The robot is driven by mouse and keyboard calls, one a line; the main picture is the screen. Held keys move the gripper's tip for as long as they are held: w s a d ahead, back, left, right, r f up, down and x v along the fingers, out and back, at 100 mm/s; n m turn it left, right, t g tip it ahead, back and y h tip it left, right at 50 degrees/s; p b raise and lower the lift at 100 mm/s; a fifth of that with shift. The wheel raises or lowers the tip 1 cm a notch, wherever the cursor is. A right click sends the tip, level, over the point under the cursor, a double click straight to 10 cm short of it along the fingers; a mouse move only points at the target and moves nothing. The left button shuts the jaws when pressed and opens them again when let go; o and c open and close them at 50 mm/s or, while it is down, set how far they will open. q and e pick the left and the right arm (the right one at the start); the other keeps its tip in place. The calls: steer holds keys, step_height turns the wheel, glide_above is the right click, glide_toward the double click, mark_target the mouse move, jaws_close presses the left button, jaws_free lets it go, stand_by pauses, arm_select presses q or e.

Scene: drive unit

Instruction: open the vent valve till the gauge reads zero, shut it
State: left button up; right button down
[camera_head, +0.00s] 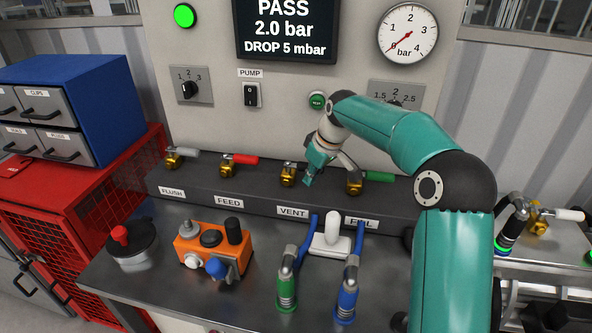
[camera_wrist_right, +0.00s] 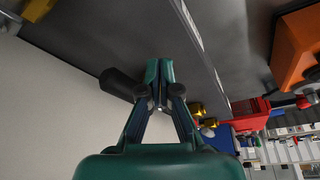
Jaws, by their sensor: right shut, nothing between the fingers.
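The round gauge (camera_head: 407,33) is at the top right of the panel, its red needle pointing at or very near 0. The vent valve (camera_head: 288,176) is a brass body on the dark ledge above the VENT label (camera_head: 293,212). My right gripper (camera_head: 309,178) is shut and empty, just right of that valve, and hides most of its handle. In the right wrist view, the closed fingertips (camera_wrist_right: 159,70) are close beside a black handle (camera_wrist_right: 118,84); I cannot tell whether they touch. The handle's angle is unclear. My left gripper is not in view.
The feed valve (camera_head: 228,168) with a red handle is left of the vent valve, the fill valve (camera_head: 355,184) with a green handle right. The screen (camera_head: 285,27) reads PASS, 2.0 bar. An orange unit (camera_head: 213,247) and hose couplings (camera_head: 287,282) stand on the bench.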

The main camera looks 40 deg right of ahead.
steer(key=p+v, duration=0.4)
steer(key=v, duration=0.3)
steer(key=shift+w+r+p, duration=0.25)
steer(key=shift+w+p, duration=0.1)
